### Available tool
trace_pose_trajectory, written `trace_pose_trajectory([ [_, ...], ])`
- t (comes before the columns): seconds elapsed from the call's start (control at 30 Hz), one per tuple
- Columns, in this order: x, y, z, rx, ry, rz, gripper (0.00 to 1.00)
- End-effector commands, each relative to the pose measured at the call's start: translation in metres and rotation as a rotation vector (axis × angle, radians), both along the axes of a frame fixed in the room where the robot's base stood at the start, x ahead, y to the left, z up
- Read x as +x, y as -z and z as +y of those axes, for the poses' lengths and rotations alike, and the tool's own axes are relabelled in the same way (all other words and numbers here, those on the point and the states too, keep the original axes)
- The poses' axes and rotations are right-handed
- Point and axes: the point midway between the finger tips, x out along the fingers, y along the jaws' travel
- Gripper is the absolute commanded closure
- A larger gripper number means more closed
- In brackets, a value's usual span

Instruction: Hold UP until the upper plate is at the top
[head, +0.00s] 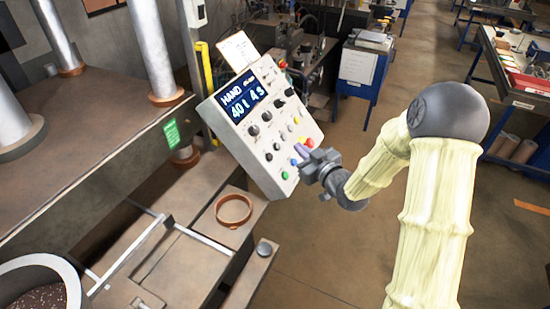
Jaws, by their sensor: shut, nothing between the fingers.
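A tilted light-grey control panel (262,133) stands at the press, its blue display (246,96) reading HAND, 40 t, 4 s. Its face carries black knobs and coloured buttons, among them a blue one (293,162), a green one (284,175) and a yellow one. My gripper (302,155) is shut and empty, its tips at the panel's lower right among the buttons. I cannot tell whether it touches one; the UP label cannot be read. A heavy brown press plate (100,125) with a green label and steel columns fills the left.
A copper-coloured ring (234,210) lies on the press's lower bed. A round pan (40,280) of dark grains is at the lower left. A blue-framed cart (361,65) and a workbench (510,75) stand behind. The floor at the lower right is clear.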

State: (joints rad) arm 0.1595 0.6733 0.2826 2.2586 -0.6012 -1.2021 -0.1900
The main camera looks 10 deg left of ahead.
Motion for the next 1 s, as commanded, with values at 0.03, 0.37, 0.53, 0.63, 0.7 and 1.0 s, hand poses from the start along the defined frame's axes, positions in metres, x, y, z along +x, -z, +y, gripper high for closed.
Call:
trace_pose_trajectory([
  [0.03, 0.001, 0.004, 0.003, 0.0, -0.002, 0.0, 1.0],
  [0.37, 0.009, 0.028, 0.031, 0.0, -0.007, 0.003, 1.0],
  [0.53, 0.014, 0.041, 0.047, 0.001, -0.008, 0.003, 1.0],
  [0.63, 0.018, 0.05, 0.055, 0.0, -0.007, 0.001, 1.0],
  [0.7, 0.019, 0.053, 0.059, 0.0, -0.007, 0.0, 1.0],
  [1.0, 0.021, 0.055, 0.065, -0.001, -0.005, 0.002, 1.0],
])
